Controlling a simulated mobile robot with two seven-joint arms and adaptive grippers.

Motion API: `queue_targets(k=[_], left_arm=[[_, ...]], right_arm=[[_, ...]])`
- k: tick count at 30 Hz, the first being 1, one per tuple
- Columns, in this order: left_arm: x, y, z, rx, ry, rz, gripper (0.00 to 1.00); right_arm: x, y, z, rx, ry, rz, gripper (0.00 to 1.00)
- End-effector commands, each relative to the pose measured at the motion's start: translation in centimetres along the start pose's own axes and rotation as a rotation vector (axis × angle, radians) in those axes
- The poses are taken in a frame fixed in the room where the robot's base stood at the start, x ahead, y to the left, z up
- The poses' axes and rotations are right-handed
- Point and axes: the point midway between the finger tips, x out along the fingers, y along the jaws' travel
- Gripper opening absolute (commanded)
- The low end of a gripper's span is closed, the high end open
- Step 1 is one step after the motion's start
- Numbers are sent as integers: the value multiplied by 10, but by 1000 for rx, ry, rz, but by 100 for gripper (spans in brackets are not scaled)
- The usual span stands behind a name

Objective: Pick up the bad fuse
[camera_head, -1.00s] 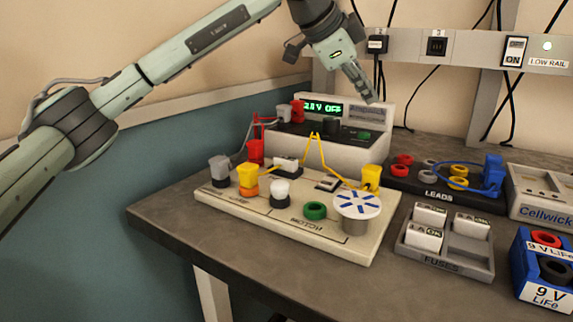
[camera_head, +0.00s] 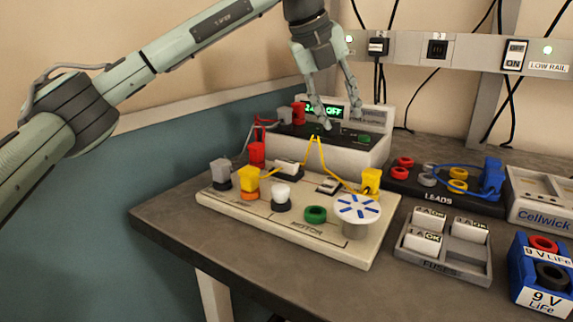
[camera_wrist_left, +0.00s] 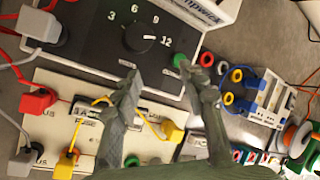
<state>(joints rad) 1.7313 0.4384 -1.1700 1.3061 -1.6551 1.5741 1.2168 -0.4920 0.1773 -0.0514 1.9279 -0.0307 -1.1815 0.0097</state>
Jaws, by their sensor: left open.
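A white fuse block (camera_head: 290,168) sits in the circuit board (camera_head: 215,197), behind its front row of posts. In the left wrist view a fuse (camera_wrist_left: 88,112) shows beside the word FUSE, partly behind a yellow lead; I cannot read its full label. My left gripper (camera_head: 338,118) is open and empty, pointing down at the front of the power supply (camera_head: 340,148), behind and above the board. In the left wrist view its fingers (camera_wrist_left: 158,72) are apart, over the supply's dial panel, with the fuse to their left. My right gripper is not in view.
Red and yellow leads (camera_head: 318,155) loop over the board. Bare bench (camera_head: 240,255) lies in front of the board.

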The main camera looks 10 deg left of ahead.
Motion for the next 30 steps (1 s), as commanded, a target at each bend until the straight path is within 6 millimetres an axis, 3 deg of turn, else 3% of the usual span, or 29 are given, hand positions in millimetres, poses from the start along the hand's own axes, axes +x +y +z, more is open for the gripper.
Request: queue_targets(k=[10,18,24,30], left_arm=[[-16,46,-5,1064,222,132,41],[-36,77,-12,1816,481,51,41],[-45,89,-14,2112,593,-40,41],[-35,97,-19,2174,616,-64,41]], right_arm=[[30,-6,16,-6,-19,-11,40],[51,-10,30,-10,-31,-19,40],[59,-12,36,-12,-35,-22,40],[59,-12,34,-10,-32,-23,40]])
